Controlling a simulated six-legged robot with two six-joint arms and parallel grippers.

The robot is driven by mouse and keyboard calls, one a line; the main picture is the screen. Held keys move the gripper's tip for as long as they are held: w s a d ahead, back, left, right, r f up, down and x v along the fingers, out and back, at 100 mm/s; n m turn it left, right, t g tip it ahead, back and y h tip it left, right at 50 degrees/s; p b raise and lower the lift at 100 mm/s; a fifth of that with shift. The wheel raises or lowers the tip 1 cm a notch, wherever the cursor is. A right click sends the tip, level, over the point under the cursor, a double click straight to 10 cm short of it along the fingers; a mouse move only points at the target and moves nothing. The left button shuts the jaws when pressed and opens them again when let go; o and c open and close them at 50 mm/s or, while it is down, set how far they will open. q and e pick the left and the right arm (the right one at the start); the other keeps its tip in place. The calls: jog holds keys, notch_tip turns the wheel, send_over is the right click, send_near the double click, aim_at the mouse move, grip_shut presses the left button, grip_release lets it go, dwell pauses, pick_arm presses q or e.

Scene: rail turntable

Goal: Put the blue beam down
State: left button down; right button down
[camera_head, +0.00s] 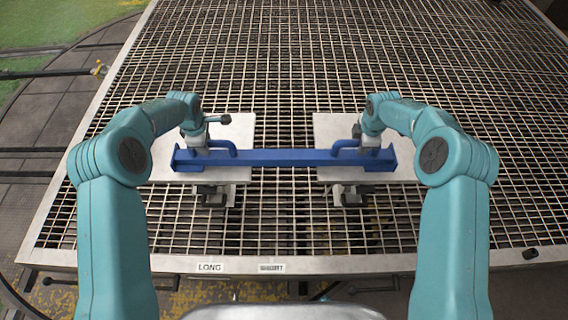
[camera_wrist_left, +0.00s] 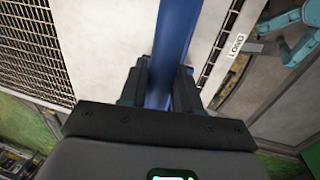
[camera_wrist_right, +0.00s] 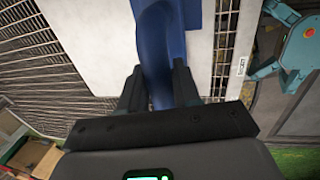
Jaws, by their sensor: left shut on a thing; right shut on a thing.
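The blue beam (camera_head: 285,158) lies level from left to right across the middle of the head view, with a raised handle near each end. My left gripper (camera_head: 197,146) is shut on its left part, and the beam also shows between the fingers in the left wrist view (camera_wrist_left: 176,35). My right gripper (camera_head: 366,143) is shut on its right part, and blue fills the gap between the fingers in the right wrist view (camera_wrist_right: 160,40). The beam passes over two pale plates, left (camera_head: 240,130) and right (camera_head: 328,130). I cannot tell whether it touches them.
The plates lie on a large metal grating table (camera_head: 280,60). A dark clamp-like block sits at the front of the left plate (camera_head: 213,195) and another at the right one (camera_head: 350,195). A "LONG" label (camera_head: 209,267) is on the front edge. The grating behind is clear.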

pick_arm(q)
jog(key=shift+w+f, duration=0.15)
jog(key=shift+f, duration=0.5)
pick_arm(e)
jog(key=shift+w+f, duration=0.15)
jog(key=shift+f, duration=0.5)
pick_arm(q)
jog(key=c, duration=1.1)
grip_release()
jog(key=shift+f, duration=0.25)
jog(key=shift+c, duration=0.2)
pick_arm(e)
jog(key=c, duration=1.1)
grip_release()
jog(key=shift+f, duration=0.25)
jog(key=shift+c, duration=0.2)
pick_arm(q)
jog(key=o, duration=0.4)
jog(key=shift+r, duration=0.1)
jog(key=shift+c, duration=0.2)
pick_arm(e)
jog(key=o, duration=0.4)
jog(key=shift+r, duration=0.1)
jog(key=shift+c, duration=0.2)
pick_arm(q)
jog(key=shift+s+r, duration=0.1)
jog(key=shift+s, duration=0.15)
pick_arm(e)
jog(key=shift+s, duration=0.25)
